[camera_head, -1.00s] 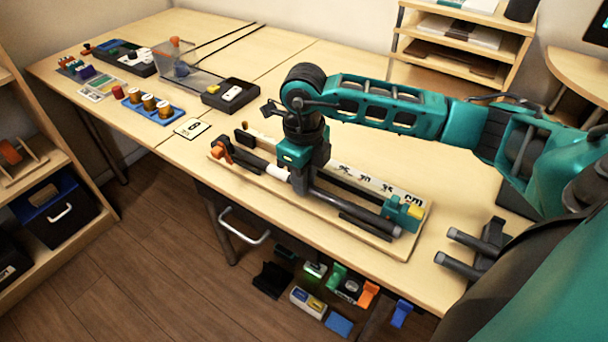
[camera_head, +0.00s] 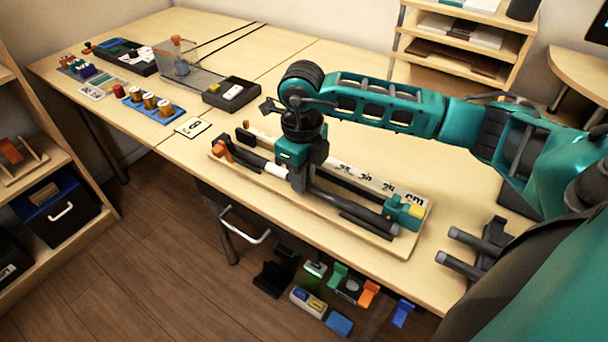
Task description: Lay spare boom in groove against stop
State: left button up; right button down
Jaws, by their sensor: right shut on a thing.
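A dark boom with a white band (camera_head: 276,171) lies lengthwise along the wooden jig board (camera_head: 385,249), over its near side. My right gripper (camera_head: 298,188) points down and is shut on the boom near its middle, just right of the white band. The fingers hide part of the boom. An orange block (camera_head: 221,148) stands at the board's left end, and a teal block with a yellow part (camera_head: 405,211) at its right end. The boom's right end is close to the teal block; whether they touch, and whether the boom is fully down in the groove, I cannot tell. My left gripper is not in view.
A printed scale strip (camera_head: 372,180) runs along the board's back. Two grey tubes (camera_head: 461,263) in a dark holder stand right of the board. A card (camera_head: 193,128), a blue spool tray (camera_head: 168,117) and dark boxes (camera_head: 231,94) lie left. Table behind the board is clear.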

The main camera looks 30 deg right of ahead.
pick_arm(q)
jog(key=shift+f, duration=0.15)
pick_arm(e)
jog(key=shift+w+a, duration=0.1)
jog(key=shift+w, duration=0.25)
jog(key=c, duration=1)
grip_release()
jog(key=shift+o, duration=0.2)
pick_arm(q)
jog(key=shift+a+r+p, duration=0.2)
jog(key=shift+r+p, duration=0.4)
jog(key=shift+p, duration=0.3)
pick_arm(e)
notch_tip(320, 180, up, 13)
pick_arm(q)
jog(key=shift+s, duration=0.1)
